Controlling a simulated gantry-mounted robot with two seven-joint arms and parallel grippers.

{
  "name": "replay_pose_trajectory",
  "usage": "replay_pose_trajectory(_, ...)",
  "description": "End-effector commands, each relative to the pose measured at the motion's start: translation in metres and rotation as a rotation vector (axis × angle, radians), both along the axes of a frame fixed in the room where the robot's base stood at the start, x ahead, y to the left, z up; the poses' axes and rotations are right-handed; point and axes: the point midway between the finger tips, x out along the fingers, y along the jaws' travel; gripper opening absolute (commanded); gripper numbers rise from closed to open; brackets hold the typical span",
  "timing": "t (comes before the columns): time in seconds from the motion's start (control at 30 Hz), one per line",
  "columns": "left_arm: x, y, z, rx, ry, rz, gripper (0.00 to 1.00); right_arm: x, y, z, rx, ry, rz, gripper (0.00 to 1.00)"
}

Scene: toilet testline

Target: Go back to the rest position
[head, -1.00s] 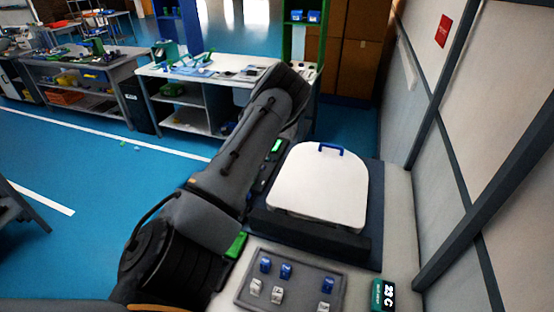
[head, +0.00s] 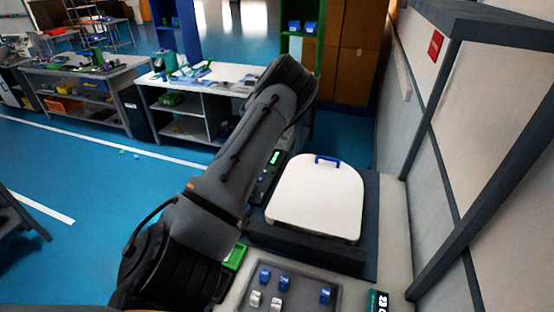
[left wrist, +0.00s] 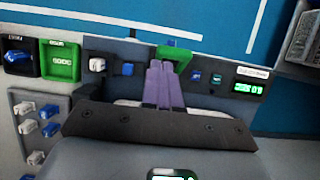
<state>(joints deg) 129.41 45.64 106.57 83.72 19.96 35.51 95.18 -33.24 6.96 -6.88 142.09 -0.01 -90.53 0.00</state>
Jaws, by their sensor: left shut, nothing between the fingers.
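My left arm crosses the head view from the lower left up to the middle, and its gripper is hidden there. In the left wrist view the purple fingers of my left gripper (left wrist: 163,84) are shut with nothing between them. They overlap a dark console and a green part (left wrist: 175,54) in the picture; I cannot tell whether they touch. The white toilet lid (head: 316,196) with a blue handle lies closed to the right of my arm in the head view. My right gripper is not in view.
A grey tray (head: 304,303) with blue and white switches is at the bottom of the head view; switches also show at left in the wrist view. The console has a green display (left wrist: 250,88). A wall stands at right.

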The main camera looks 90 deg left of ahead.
Motion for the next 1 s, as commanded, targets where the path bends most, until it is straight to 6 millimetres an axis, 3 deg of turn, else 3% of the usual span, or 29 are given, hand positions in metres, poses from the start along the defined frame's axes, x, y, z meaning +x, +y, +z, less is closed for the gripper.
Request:
replay_pose_trajectory(0.67,-0.007,-0.001,0.005,-0.001,0.029,0.002,0.0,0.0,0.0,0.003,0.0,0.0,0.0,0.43)
replay_pose_trajectory(0.87,-0.042,0.002,0.008,0.009,0.19,-0.01,0.0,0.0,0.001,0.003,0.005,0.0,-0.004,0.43)
replay_pose_trajectory(1.0,-0.088,0.012,0.037,0.052,0.414,-0.023,0.0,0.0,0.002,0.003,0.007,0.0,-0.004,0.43)
